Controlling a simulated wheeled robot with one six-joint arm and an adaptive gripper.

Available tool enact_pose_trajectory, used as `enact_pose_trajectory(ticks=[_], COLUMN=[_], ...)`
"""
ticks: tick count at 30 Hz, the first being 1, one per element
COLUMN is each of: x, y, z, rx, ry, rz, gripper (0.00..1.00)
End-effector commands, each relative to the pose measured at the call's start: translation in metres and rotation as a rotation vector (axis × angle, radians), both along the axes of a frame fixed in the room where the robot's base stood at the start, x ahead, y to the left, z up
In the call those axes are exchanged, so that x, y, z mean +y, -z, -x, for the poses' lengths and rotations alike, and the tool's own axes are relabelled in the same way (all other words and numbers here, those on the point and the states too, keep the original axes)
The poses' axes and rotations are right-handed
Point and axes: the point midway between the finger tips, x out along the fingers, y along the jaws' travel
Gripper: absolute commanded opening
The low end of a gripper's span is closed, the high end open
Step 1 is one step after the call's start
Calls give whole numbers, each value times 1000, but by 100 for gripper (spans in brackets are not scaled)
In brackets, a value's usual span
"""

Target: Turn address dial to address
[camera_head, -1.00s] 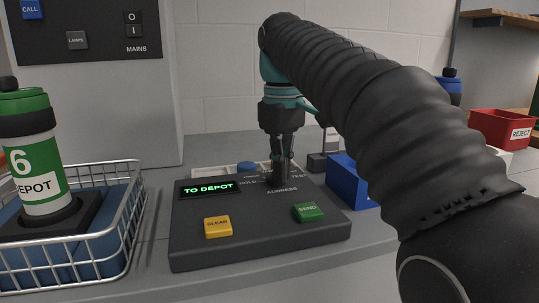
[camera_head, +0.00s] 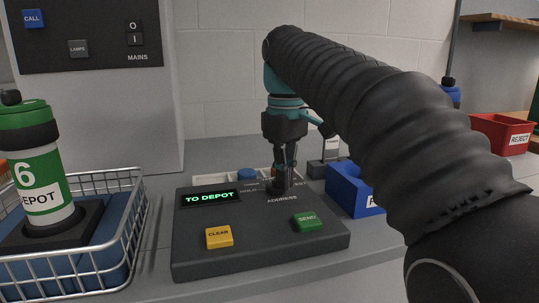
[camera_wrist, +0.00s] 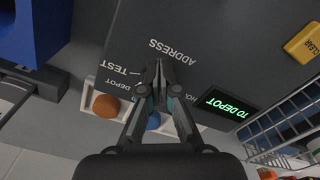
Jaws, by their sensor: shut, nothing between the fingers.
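The dark control console (camera_head: 260,243) stands on the bench, with the word ADDRESS printed near the dial area. Its display (camera_head: 209,198) reads TO DEPOT in green. My gripper (camera_head: 282,188) points down at the dial's place with its fingers closed together. In the wrist view my gripper (camera_wrist: 160,68) covers the dial, so its pointer cannot be read. The labels TEST, DEPOT and part of HOLD show around the fingertips. I cannot tell whether the fingertips touch the dial.
A yellow CLEAR button (camera_head: 218,237) and a green SEND button (camera_head: 307,222) sit at the console's front. A wire basket (camera_head: 127,233) holding a green-topped carrier (camera_head: 40,178) stands left. A blue bin (camera_head: 350,192) is close on the right. A red REJECT bin (camera_head: 497,135) stands farther right.

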Motion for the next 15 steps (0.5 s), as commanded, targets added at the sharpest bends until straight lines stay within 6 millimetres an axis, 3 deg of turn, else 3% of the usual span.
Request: enact_pose_trajectory(ticks=[15], x=[-7], y=[0], z=[-9], rx=[-1], ry=[1], rz=[-1], gripper=[0])
